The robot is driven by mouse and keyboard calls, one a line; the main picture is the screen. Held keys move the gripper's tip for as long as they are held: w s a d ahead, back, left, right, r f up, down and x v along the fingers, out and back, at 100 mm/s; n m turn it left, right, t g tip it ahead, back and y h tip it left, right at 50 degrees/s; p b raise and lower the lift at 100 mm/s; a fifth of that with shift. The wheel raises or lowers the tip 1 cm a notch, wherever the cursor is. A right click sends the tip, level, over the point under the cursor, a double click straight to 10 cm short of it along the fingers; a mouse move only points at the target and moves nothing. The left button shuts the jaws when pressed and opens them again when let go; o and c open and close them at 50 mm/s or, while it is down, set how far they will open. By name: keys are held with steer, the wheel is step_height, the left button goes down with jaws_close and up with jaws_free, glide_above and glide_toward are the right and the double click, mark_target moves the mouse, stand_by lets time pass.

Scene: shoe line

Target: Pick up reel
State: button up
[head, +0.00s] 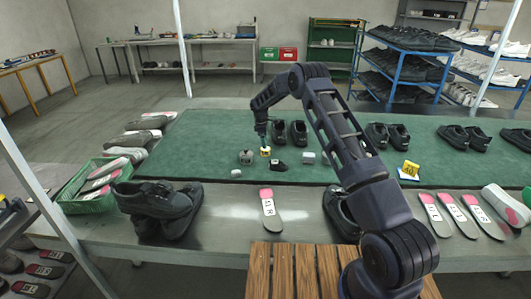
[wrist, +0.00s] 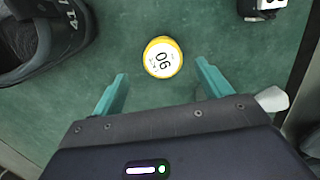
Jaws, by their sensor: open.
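The reel (wrist: 162,57) looks like a small round piece with a yellow rim and a white face printed with digits. It lies on the green mat (wrist: 140,22). In the head view the reel (head: 265,152) sits just under my gripper (head: 262,139). In the wrist view my gripper (wrist: 160,74) is open, with teal fingers left and right of the reel's near side. A gap shows on both sides. Nothing is between the fingers in their grip. The exact height of the fingertips above the mat is hard to tell.
A dark shoe (wrist: 40,40) lies left of the reel in the wrist view. A white-and-black piece (wrist: 262,8) is at upper right. In the head view a grey piece (head: 246,157) and a small black shoe-like piece (head: 278,166) lie close by. Black shoes (head: 298,132) stand behind.

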mark_target(265, 151)
steer(key=shift+s+d+f, duration=0.1)
steer(key=shift+d+f, duration=0.1)
steer(key=shift+f, duration=1.3)
steer(key=shift+s+d+f, duration=0.1)
steer(key=shift+d+f, duration=0.05)
steer(key=shift+f, duration=1.35)
steer(key=shift+c, duration=0.3)
steer(key=c, duration=1)
